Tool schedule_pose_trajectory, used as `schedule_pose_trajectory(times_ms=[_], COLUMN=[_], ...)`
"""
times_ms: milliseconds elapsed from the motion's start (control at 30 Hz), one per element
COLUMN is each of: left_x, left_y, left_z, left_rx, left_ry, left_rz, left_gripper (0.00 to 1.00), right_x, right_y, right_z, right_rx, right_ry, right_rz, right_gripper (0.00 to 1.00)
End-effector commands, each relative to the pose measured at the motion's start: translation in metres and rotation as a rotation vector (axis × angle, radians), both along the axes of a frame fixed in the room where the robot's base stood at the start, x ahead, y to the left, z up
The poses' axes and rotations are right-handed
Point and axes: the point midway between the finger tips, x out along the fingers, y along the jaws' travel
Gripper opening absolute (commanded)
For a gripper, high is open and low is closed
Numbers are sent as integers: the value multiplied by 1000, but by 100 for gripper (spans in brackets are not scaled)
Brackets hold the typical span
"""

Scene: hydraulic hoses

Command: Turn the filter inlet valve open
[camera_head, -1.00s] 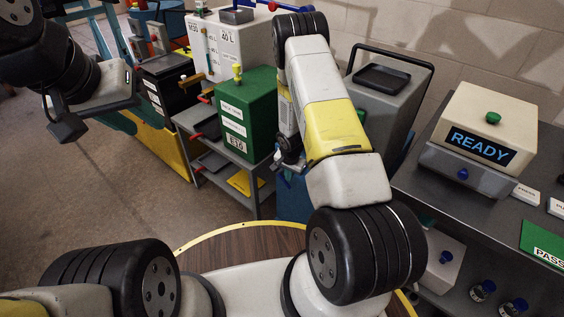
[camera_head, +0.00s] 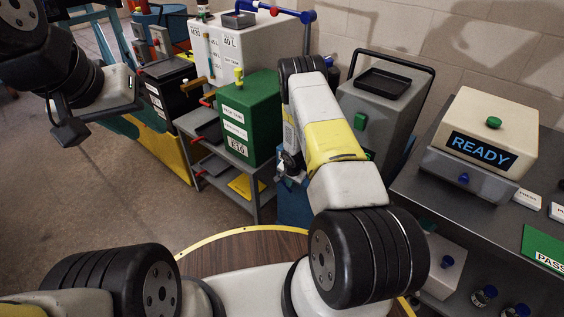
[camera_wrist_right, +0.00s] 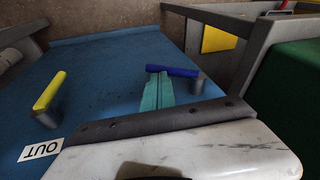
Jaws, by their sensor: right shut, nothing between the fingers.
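The right wrist view shows a blue panel top (camera_wrist_right: 100,70) with two levers. A blue lever (camera_wrist_right: 175,70) on a grey post lies crosswise, just beyond my right gripper's tips. A yellow lever (camera_wrist_right: 49,92) stands at the left, beside a label reading OUT (camera_wrist_right: 41,149). My right gripper (camera_wrist_right: 158,80) has teal fingers, shut and empty, at the blue lever's left part; I cannot tell whether they touch it. In the head view its fingers are hidden behind my right arm. My left gripper's wrist housing (camera_head: 108,90) is at the upper left; its finger state is unclear.
A grey cabinet (camera_head: 385,100) with a black handle stands right of my right arm. A READY unit (camera_head: 490,130) sits on the right bench. Open floor lies at left.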

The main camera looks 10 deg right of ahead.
Motion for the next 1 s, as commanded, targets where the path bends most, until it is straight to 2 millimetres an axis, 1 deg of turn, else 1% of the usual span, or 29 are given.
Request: schedule_pose_trajectory(times_ms=[367, 1000], left_x=[0, 0], left_y=[0, 0], left_z=[0, 0], left_rx=[0, 0], left_ry=[0, 0], left_rz=[0, 0], left_gripper=[36, 36], right_x=[1, 13], right_y=[-1, -2], right_z=[-1, -8], right_rx=[7, 78], right_ry=[-8, -98], right_rz=[-2, -2], right_gripper=[0, 0])
